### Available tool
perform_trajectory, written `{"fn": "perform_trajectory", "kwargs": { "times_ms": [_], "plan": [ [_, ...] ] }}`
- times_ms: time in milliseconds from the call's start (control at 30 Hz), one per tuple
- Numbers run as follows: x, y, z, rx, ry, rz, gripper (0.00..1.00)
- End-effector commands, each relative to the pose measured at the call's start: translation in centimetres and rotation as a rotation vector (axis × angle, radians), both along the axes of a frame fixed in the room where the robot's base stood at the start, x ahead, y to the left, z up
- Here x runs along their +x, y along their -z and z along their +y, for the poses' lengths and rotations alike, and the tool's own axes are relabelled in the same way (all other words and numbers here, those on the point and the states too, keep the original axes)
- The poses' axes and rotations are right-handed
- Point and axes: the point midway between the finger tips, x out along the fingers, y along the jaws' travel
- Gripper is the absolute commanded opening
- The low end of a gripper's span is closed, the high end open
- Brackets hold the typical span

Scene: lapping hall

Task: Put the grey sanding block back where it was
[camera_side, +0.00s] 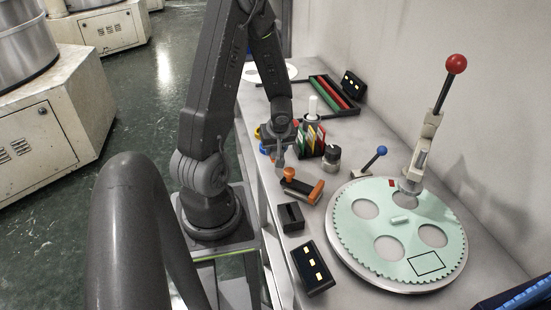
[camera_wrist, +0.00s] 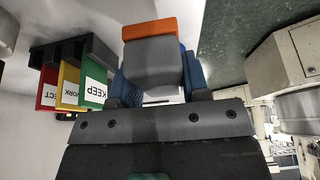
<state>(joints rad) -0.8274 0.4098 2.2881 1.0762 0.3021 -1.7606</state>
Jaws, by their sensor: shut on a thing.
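In the wrist view the grey sanding block (camera_wrist: 153,66), with an orange strip (camera_wrist: 148,30) along its far end, sits between the blue pads of my gripper (camera_wrist: 155,82). The gripper is shut on it. In the side view my gripper (camera_side: 272,150) hangs over the bench's near-left edge, left of the colour-labelled rack (camera_side: 312,140). The block is small and partly hidden by the gripper there, so its exact tilt cannot be told. I cannot tell from these frames where it stood before.
An orange-and-dark tool (camera_side: 302,190), a small black box (camera_side: 291,217) and a box with yellow lights (camera_side: 314,268) line the near edge. A green toothed disc (camera_side: 366,225) stands right, beneath a red-knobbed lever (camera_side: 455,65). A knobbed jar (camera_side: 331,157) and blue-ball lever (camera_side: 375,158) stand between.

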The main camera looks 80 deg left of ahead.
Motion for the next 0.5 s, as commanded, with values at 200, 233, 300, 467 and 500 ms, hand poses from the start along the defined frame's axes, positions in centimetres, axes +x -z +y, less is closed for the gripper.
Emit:
{"fn": "perform_trajectory", "kwargs": {
  "times_ms": [200,233,300,467,500],
  "plan": [
    [0.1,1.6,-0.1,-0.003,0.006,0.002,0.17],
    [0.1,1.9,-0.1,-0.003,0.006,0.002,0.17],
    [0.0,2.7,-0.1,-0.002,0.004,0.003,0.17],
    [0.1,3.9,-0.1,-0.001,0.004,0.001,0.17],
    [0.1,4.1,-0.1,-0.001,0.004,-0.001,0.17]
  ]
}}
